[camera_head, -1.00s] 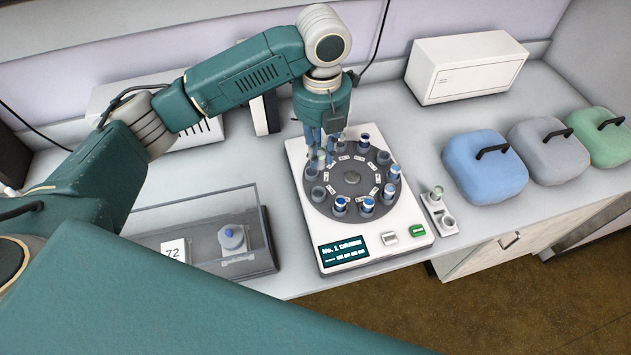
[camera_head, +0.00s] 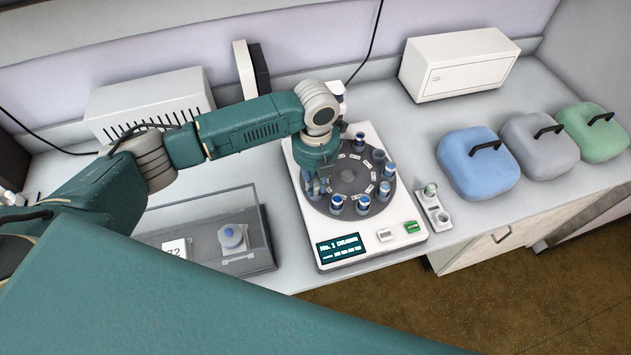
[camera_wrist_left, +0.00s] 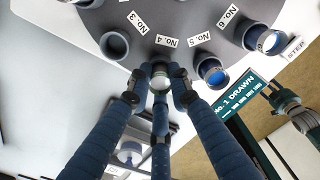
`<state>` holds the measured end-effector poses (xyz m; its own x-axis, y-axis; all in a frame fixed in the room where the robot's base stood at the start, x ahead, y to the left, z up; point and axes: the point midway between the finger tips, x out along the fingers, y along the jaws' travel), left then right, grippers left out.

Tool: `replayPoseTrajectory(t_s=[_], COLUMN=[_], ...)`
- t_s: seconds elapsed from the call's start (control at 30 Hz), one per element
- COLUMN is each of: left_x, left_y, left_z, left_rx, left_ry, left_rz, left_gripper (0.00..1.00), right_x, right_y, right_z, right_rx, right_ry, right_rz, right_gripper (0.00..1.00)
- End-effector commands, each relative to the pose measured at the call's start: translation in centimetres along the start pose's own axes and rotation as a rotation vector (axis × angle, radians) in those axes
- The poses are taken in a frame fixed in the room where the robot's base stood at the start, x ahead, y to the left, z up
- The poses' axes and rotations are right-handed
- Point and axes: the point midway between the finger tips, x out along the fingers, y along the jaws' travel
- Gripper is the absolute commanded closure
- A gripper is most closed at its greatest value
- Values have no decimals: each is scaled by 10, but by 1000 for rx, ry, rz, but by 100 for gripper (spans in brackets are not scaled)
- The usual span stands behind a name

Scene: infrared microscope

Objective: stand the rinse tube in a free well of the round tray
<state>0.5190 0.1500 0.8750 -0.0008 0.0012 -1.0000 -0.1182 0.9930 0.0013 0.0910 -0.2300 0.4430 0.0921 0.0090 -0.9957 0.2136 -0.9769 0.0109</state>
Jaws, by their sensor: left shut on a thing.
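My left gripper (camera_head: 315,187) is shut on a small tube (camera_wrist_left: 160,78) with a pale top, seen between the fingertips in the wrist view. I take it to be the rinse tube. It is over the front-left rim of the round tray (camera_head: 349,176), at the No. 4 label. Whether its lower end is inside a well is hidden by the fingers. The No. 3 well (camera_wrist_left: 114,45) beside it looks empty. Blue-ringed tubes stand in the wells by No. 5 (camera_wrist_left: 212,73) and No. 6 (camera_wrist_left: 267,40).
The tray sits on a white instrument with a display (camera_head: 343,249) reading No. 1 DRAWN. A small two-hole block (camera_head: 437,217) stands to its right and a clear-walled box (camera_head: 258,262) to its left. Blue (camera_head: 480,165), grey and green padded covers lie farther right.

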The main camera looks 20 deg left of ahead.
Motion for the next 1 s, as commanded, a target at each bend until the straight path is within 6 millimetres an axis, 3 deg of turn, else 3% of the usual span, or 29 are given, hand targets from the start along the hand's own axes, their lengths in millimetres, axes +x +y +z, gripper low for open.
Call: replayPoseTrajectory(t_s=[0.17, 0.2, 0.27, 0.67, 0.77, 1.0], left_x=[4, 3, 3, -4, -16, -68], left_y=[0, 0, 0, 0, -1, 0], left_z=[0, 0, 0, 1, 1, 2], left_rx=[0, 0, 0, 0, 0, 1], left_ry=[1, 0, 0, -1, -3, -5], left_rz=[0, 0, 0, -1, -2, -2], left_gripper=[100, 75, 63, 62, 62, 62], right_x=[1, 1, 1, 0, 4, 13], right_y=[4, 4, 6, 7, 6, 6], right_z=[1, 1, 2, 2, 3, 4], right_rx=[0, 0, 0, 1, 1, 1], right_ry=[-1, -1, -2, -2, -2, -3], right_rz=[4, 5, 6, 8, 7, 7], right_gripper=[60, 60, 60, 60, 60, 60])
